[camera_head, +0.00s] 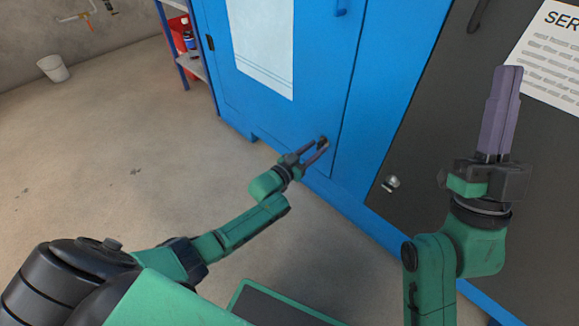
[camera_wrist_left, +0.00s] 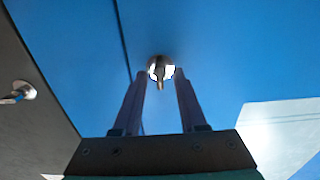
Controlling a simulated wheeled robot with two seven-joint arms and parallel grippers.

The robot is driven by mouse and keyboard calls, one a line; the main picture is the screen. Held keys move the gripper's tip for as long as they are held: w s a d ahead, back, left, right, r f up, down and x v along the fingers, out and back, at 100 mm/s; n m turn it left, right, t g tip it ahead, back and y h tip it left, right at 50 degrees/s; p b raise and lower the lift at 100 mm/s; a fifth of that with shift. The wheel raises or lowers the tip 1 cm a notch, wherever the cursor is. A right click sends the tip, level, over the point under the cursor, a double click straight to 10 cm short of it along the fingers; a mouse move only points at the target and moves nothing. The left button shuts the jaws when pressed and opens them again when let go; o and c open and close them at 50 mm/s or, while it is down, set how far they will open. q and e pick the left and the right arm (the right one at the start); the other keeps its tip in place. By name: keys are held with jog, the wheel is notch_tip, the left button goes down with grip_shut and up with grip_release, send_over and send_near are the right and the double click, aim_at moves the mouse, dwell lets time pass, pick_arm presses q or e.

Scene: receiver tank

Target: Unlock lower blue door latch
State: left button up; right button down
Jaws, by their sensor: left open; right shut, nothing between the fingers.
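The blue door (camera_head: 285,125) is closed, with a white sheet on its upper part. Its lower latch (camera_head: 323,140), a small dark knob, sits near the door's lower right edge. In the left wrist view the latch (camera_wrist_left: 160,66) looks round and shiny with a small tab pointing down. My left gripper (camera_head: 317,147) is open at the latch. In the wrist view its fingertips (camera_wrist_left: 159,75) stand one on each side of it; I cannot tell whether they touch it. My right gripper (camera_head: 508,72) is shut and empty, raised in front of the dark panel.
A dark grey panel (camera_head: 440,130) with a silver latch (camera_head: 390,183) and a printed notice (camera_head: 548,55) is to the right. A shelf (camera_head: 190,62) and a white bucket (camera_head: 52,68) stand at the left. Floor is clear there.

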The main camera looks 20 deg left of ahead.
pick_arm(q)
jog(key=shift+p+v, duration=0.65)
jog(key=shift+v, duration=0.6)
pick_arm(e)
jog(key=w+a+f+m+g+h, duration=0.1)
jog(key=f+g, duration=0.2)
jog(key=f, duration=0.5)
jog(key=w+a+f+m+g+h+p, duration=0.1)
jog(key=f+g+h, duration=0.1)
jog(key=f, duration=0.6)
jog(key=w+a+f+m+g+h, duration=0.1)
jog(key=f+g, duration=0.2)
jog(key=f, duration=0.6)
pick_arm(q)
jog(key=p+v, duration=0.3)
jog(key=v, duration=0.8)
jog(key=shift+s+p, duration=0.15)
jog(key=shift+p, duration=0.15)
pick_arm(e)
jog(key=s+f+g, duration=0.3)
jog(key=s+f, duration=0.3)
jog(key=f, duration=0.2)
jog(key=s+a+f+g+h, duration=0.1)
jog(key=s+f+g, duration=0.2)
jog(key=s+f, duration=0.2)
notch_tip(320, 180, down, 4)
jog(key=shift+s+a+r+m+g+h, duration=0.2)
jog(key=shift+s+a+m+g+h, duration=0.1)
jog(key=shift+s+m, duration=0.1)
